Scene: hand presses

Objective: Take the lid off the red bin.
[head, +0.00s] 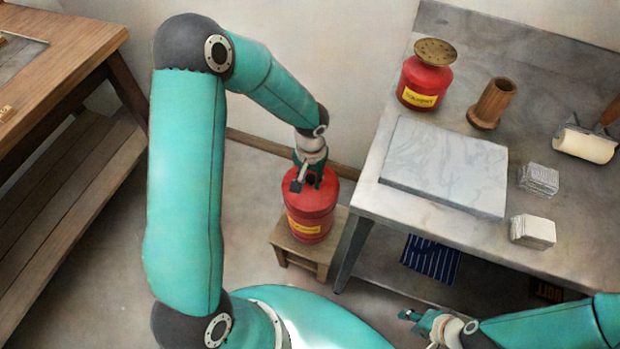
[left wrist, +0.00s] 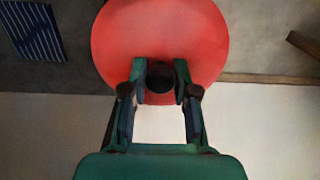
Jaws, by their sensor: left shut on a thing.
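The red bin (head: 308,222) with a yellow label stands on a small wooden stool below the left arm. Its red lid (head: 328,187) is on top, and I see no gap between lid and bin. In the left wrist view the lid (left wrist: 160,35) is a red disc with a dark knob (left wrist: 160,83) near its lower edge. My left gripper (head: 303,183) points down at the lid, its fingers shut on the knob. My right gripper (head: 416,318) is low at the right, away from the bin; its opening is too small to judge.
The stool (head: 300,254) stands beside a grey table (head: 367,200). The table holds a red can (head: 422,84) with a brass top, a wooden cup (head: 491,104), a marble slab (head: 445,166), a roller (head: 584,146) and two pale stacks. A wooden bench (head: 75,50) is at the left. Floor between is clear.

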